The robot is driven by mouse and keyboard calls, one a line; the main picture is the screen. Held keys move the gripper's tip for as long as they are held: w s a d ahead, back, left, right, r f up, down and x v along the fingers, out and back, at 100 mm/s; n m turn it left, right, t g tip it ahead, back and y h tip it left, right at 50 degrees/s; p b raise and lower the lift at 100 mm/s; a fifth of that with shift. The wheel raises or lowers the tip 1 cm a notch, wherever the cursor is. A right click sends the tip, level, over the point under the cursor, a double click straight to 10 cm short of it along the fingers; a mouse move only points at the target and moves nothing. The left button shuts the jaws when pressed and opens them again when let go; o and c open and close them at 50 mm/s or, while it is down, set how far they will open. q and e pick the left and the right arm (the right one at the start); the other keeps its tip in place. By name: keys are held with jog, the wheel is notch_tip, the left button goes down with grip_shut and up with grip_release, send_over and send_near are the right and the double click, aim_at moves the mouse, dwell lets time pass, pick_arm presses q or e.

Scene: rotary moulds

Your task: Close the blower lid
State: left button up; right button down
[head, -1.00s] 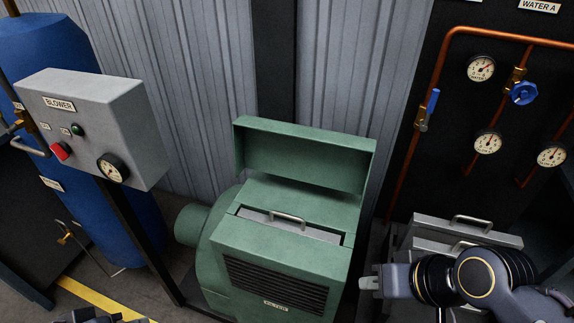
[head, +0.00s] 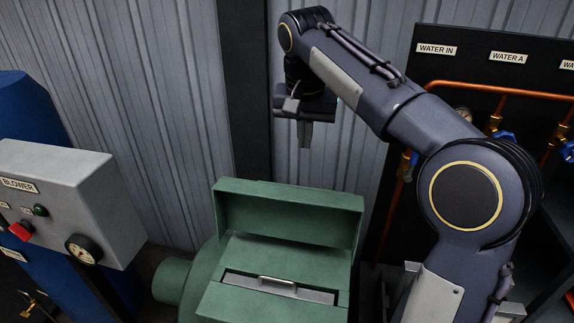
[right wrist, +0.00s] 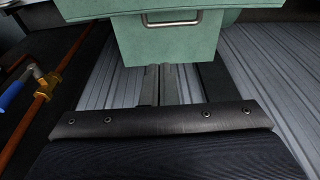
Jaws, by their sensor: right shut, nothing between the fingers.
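The green blower lid (head: 287,218) stands open, upright at the back of the green blower housing (head: 290,258). Below it, a grey filter with a metal handle (head: 278,284) sits in the top slot. My right gripper (head: 304,145) hangs pointing down above and behind the lid, near the wall, shut and empty, apart from the lid. In the right wrist view, the gripper fingers (right wrist: 160,85) are together, just below a green panel (right wrist: 170,42), seemingly the lid's outer face, with a metal handle. My left gripper is out of view.
The grey BLOWER control box (head: 75,190) stands at the left. Corrugated wall (head: 170,110) and a dark post (head: 248,100) rise behind the blower. Copper pipes (head: 470,86) and valves are at the right behind my arm. The space above the lid's left half is clear.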

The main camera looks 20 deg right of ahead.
notch_tip(320, 180, down, 10)
jog(key=w+d+b, duration=0.1)
jog(key=w, duration=0.1)
jog(key=s+a, duration=0.1)
jog(key=s+a+r, duration=0.1)
jog(key=s, duration=0.1)
jog(key=shift+s+a, duration=0.15)
jog(key=shift+a, duration=0.05)
dwell(0.4)
